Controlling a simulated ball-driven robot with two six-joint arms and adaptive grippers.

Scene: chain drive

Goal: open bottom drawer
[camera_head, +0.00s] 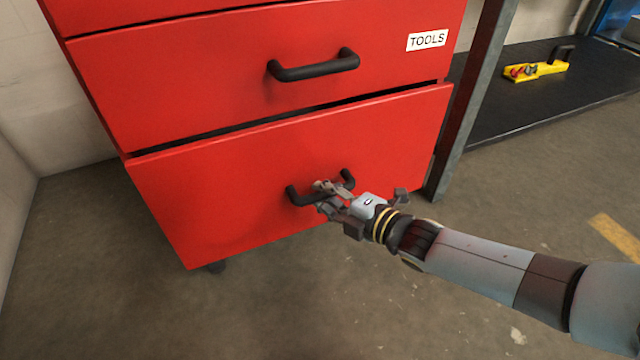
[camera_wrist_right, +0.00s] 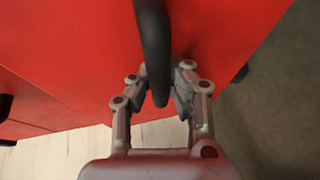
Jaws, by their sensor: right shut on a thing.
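The bottom drawer (camera_head: 230,200) is the lowest red front of the cabinet. A dark gap shows along its top edge, and its front stands slightly out from the drawer above. Its black bar handle (camera_head: 300,197) is partly hidden by my right gripper (camera_head: 325,195). The right gripper is shut on that handle near its middle. In the right wrist view the black handle (camera_wrist_right: 154,50) runs between the two fingers of the gripper (camera_wrist_right: 160,95). My left gripper is not in view.
The drawer above (camera_head: 230,80) has a black handle (camera_head: 315,66) and a TOOLS label (camera_head: 428,39). A grey metal post (camera_head: 470,100) stands right of the cabinet. A yellow tool (camera_head: 537,70) lies on a dark shelf (camera_head: 560,95). The floor (camera_head: 290,300) in front is clear.

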